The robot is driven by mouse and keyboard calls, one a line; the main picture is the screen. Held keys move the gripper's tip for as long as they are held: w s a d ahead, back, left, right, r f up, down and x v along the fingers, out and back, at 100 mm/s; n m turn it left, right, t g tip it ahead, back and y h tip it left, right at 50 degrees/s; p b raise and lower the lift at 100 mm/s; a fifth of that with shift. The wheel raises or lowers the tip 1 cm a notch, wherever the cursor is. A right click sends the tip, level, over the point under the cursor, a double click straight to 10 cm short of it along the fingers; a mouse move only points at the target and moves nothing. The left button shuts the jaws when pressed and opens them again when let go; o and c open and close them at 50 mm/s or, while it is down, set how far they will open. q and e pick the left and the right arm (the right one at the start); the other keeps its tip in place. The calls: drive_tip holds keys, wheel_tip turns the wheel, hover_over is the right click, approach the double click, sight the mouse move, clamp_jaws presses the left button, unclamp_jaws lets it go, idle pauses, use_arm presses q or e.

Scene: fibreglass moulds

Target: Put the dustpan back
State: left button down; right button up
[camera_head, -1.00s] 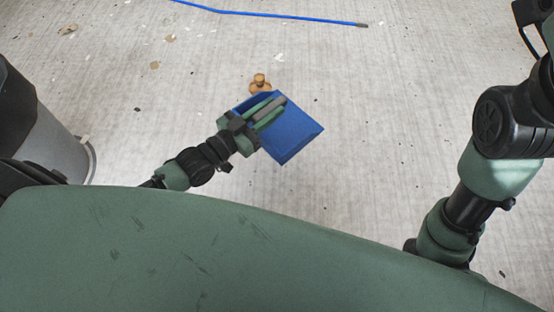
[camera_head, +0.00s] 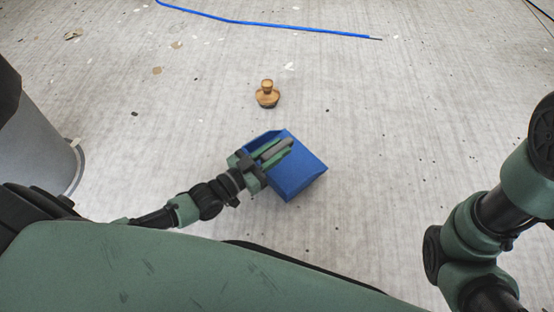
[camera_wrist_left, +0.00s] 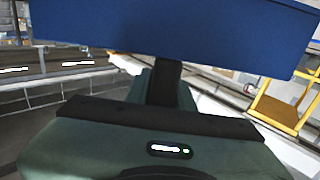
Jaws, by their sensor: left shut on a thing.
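The blue dustpan (camera_head: 297,178) is in my left gripper (camera_head: 273,153), in the middle of the head view. The gripper is shut on its grey handle, and the pan seems to be held above the floor. In the left wrist view the dustpan (camera_wrist_left: 170,35) fills the top of the picture as a broad blue face. Its handle there is mostly hidden by the gripper. My right arm shows at the right of the head view, but its gripper is out of the frame.
A small brown wooden knob-shaped object (camera_head: 267,94) stands on the floor beyond the dustpan. A blue hose or cable (camera_head: 270,23) lies across the far floor. A grey cylindrical bin (camera_head: 35,140) stands at the left. A yellow frame (camera_wrist_left: 283,108) shows in the wrist view.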

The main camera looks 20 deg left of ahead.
sight(277, 168)
use_arm(q)
wheel_tip(277, 168, down, 4)
drive_tip(key=shift+r+b, duration=0.1)
drive_tip(key=shift+b, duration=1.15)
drive_tip(key=shift+r, duration=0.2)
drive_tip(key=shift+f, duration=0.2)
drive_tip(key=c, duration=1.2)
unclamp_jaws()
drive_tip(key=shift+r, duration=0.2)
drive_tip(key=p+v, duration=0.6)
drive_tip(key=v, duration=0.6)
